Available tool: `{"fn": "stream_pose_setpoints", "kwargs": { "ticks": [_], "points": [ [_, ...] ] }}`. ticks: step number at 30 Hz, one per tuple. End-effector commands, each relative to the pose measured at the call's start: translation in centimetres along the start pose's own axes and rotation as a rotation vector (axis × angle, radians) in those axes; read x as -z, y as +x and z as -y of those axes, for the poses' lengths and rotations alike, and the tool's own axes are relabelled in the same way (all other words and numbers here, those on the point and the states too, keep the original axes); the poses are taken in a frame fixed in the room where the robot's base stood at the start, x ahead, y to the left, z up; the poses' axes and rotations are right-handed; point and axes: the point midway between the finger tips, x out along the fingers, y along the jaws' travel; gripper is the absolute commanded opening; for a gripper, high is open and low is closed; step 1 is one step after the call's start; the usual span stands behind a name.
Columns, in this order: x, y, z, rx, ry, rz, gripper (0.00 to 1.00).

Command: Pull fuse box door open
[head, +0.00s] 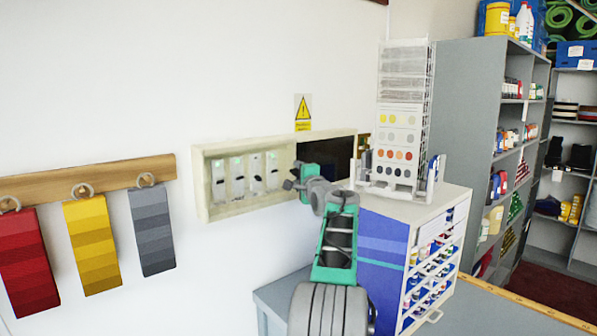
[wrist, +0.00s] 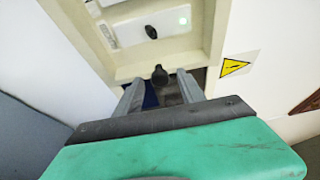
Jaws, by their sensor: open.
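The cream fuse box (head: 205,182) is on the white wall, and its left part shows several pale switch units with green lights. A dark panel (head: 335,150), which looks like the door, covers its right part. My gripper (head: 291,184) is at the middle of the box front, hiding part of it. In the wrist view my gripper (wrist: 158,82) is open, and a small dark knob (wrist: 160,74) shows between its fingertips. I cannot tell whether the fingers touch it. One switch unit (wrist: 127,30) with a green light shows beyond the knob.
A swatch display rack (head: 398,120) stands on a blue and white drawer cabinet (head: 385,240), close to the right of my arm. A yellow warning sign (head: 303,108) is above the box. Red, yellow and grey swatches (head: 92,240) hang at left.

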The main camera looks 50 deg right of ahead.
Motion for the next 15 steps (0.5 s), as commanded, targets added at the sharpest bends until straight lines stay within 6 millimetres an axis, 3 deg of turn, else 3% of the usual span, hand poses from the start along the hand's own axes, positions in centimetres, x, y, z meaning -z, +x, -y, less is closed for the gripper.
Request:
{"fn": "stream_pose_setpoints", "kwargs": {
  "ticks": [5, 15],
  "points": [
    [-0.04, -0.02, -0.02, 0.000, -0.001, 0.000, 0.46],
    [-0.06, -0.04, -0.02, 0.000, -0.001, 0.001, 0.18]
  ]
}}
